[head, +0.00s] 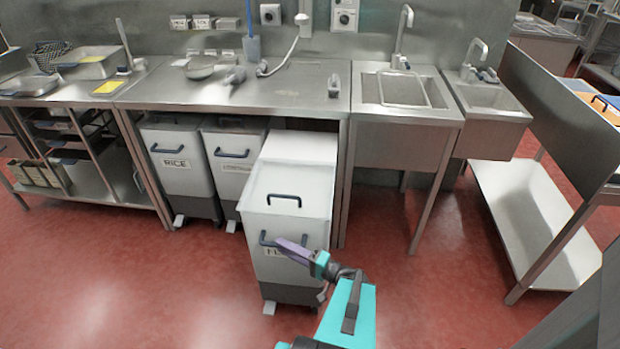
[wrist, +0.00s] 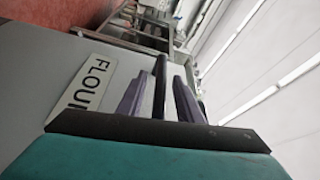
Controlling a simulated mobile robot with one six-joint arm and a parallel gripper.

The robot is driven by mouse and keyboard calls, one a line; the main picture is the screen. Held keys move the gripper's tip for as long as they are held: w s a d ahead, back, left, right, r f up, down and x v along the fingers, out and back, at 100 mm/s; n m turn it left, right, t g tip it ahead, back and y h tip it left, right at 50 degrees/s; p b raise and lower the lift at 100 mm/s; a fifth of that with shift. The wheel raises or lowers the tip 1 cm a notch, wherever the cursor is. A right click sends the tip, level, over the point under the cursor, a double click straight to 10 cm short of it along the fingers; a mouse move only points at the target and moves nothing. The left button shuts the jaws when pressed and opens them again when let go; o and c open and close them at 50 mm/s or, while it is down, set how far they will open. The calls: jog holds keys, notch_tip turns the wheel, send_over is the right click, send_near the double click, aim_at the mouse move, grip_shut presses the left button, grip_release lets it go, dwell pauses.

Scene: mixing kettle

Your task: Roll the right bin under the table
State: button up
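The right bin (head: 288,215), pale with a dark base, stands mostly out in front of the table (head: 225,95), its rear part still beneath the top. Its front has a dark bar handle (head: 268,240) and a partly hidden label. In the wrist view the label (wrist: 92,82) reads as flour. My gripper (head: 290,248) is at the bin's front, by the right end of the handle. In the wrist view the dark handle bar (wrist: 160,85) lies between my two purple fingers, with narrow gaps on both sides, so the gripper looks open around it.
A rice bin (head: 180,170) and a middle bin (head: 231,165) stand under the table to the left. A table leg (head: 345,185) is just right of the right bin. A sink unit (head: 400,150) stands farther right. The red floor in front is clear.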

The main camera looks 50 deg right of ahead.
jog(key=shift+w+a, duration=0.1)
jog(key=shift+w, duration=0.55)
jog(key=shift+w+a+r, duration=0.15)
jog(key=shift+w, duration=0.25)
grip_shut()
